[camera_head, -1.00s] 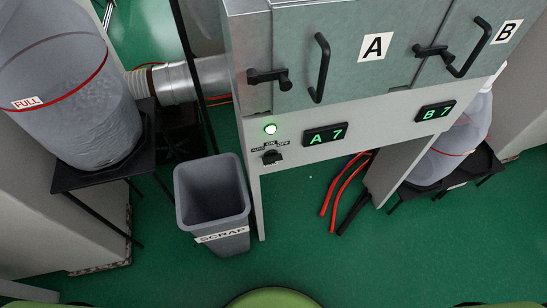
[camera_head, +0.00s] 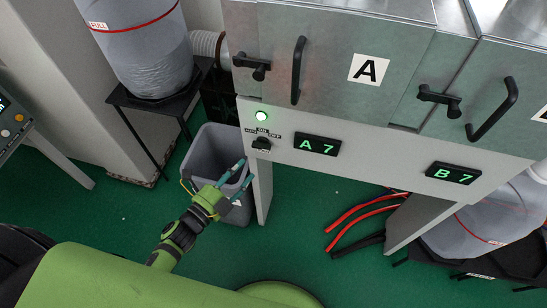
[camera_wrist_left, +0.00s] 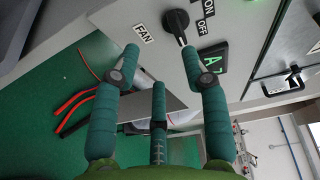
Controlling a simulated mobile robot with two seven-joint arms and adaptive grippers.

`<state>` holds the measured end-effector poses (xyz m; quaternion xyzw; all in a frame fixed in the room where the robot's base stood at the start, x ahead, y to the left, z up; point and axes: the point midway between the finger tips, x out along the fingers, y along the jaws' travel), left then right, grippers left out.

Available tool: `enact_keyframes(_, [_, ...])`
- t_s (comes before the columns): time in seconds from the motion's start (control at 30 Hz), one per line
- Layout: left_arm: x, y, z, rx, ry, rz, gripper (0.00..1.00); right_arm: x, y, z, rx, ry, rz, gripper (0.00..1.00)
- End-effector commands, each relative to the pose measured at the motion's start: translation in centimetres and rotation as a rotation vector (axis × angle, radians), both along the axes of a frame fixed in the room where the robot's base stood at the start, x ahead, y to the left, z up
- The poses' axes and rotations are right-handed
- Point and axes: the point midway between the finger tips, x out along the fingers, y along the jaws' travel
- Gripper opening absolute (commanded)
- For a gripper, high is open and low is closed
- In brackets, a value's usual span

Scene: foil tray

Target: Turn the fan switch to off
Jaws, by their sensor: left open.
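The fan switch (camera_head: 262,143) is a black rotary knob on the pale panel under door A, with small ON and OFF labels above it. In the left wrist view the knob (camera_wrist_left: 176,20) shows at the top, with a FAN label beside it and a pale mark near its lower end. I cannot tell its setting for sure. A green lamp (camera_head: 262,115) above it is lit. My left gripper (camera_head: 242,172) is open and empty, below and in front of the knob, apart from it. Its teal fingers (camera_wrist_left: 160,62) are spread in the wrist view. My right gripper is out of view.
A grey scrap bin (camera_head: 205,152) stands below the switch, behind my left gripper. Displays A 7 (camera_head: 317,146) and B 7 (camera_head: 453,174) are on the panel. Red hoses (camera_head: 350,222) lie on the green floor. Door handles (camera_head: 298,70) stick out above.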

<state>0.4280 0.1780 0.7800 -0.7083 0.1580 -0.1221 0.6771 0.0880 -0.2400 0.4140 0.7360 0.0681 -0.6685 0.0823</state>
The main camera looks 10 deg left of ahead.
Motion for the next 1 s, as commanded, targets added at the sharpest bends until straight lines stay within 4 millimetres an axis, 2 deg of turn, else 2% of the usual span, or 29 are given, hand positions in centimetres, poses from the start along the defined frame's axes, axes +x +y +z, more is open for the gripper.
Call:
enact_keyframes(0.03, [0.1, -0.2, 1.0, 0.024, -0.034, -0.015, 0.45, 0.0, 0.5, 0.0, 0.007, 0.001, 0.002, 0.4])
enact_keyframes(0.13, [0.5, -0.6, 1.9, 0.043, -0.065, -0.029, 0.45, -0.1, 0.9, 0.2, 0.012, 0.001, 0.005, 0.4])
enact_keyframes(0.47, [4.9, -2.6, 2.0, 0.04, -0.064, -0.029, 0.45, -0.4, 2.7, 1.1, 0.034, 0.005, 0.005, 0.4])
enact_keyframes(0.67, [6.4, -3.3, 1.8, 0.038, -0.061, -0.028, 0.45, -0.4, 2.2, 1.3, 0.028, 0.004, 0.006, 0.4])
enact_keyframes(0.93, [6.6, -3.4, 1.7, 0.039, -0.059, -0.028, 0.45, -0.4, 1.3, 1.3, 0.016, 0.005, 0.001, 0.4])
enact_keyframes(0.97, [6.6, -3.4, 1.7, 0.039, -0.059, -0.028, 0.41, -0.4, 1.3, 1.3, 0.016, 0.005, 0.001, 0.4])
enact_keyframes(1.0, [6.6, -3.4, 1.7, 0.039, -0.059, -0.028, 0.25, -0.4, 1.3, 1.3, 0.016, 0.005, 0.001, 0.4])
